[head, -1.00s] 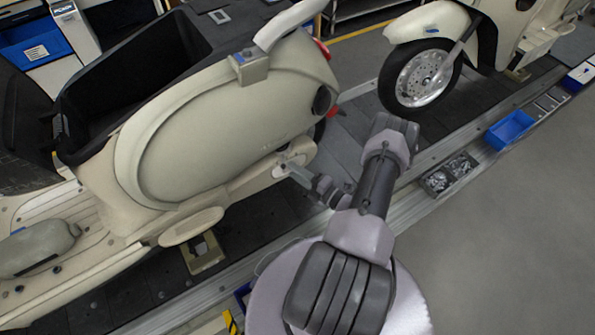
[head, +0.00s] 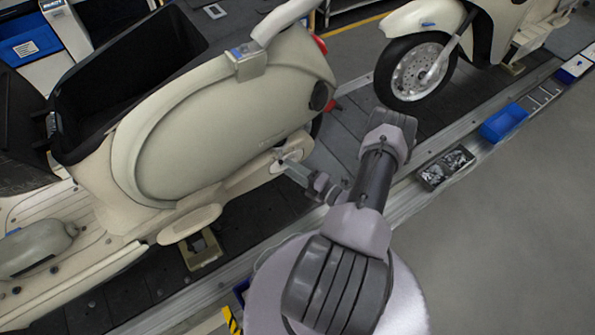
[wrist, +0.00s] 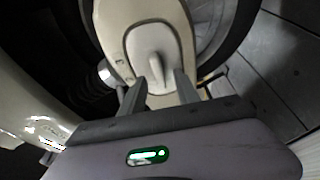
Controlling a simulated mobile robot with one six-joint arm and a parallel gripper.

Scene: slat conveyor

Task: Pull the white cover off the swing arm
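In the wrist view the white cover (wrist: 152,42) is a smooth, rounded piece on the end of the pale swing arm (wrist: 112,25), with a raised grip ridge in its middle. My gripper (wrist: 160,78) is open, with one dark finger on each side of the ridge's lower end. A gap shows between the fingers and the ridge. In the head view my gripper (head: 284,161) reaches to the end of the swing arm (head: 250,176) under the scooter's rear body. The cover is too small and partly hidden there to make out clearly.
The cream scooter body (head: 215,125) stands close to my arm on the dark slat conveyor (head: 345,140). Another scooter's front wheel (head: 418,70) is at the back right. A blue bin (head: 503,122) and a parts tray (head: 445,167) line the conveyor edge. Grey floor is clear at right.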

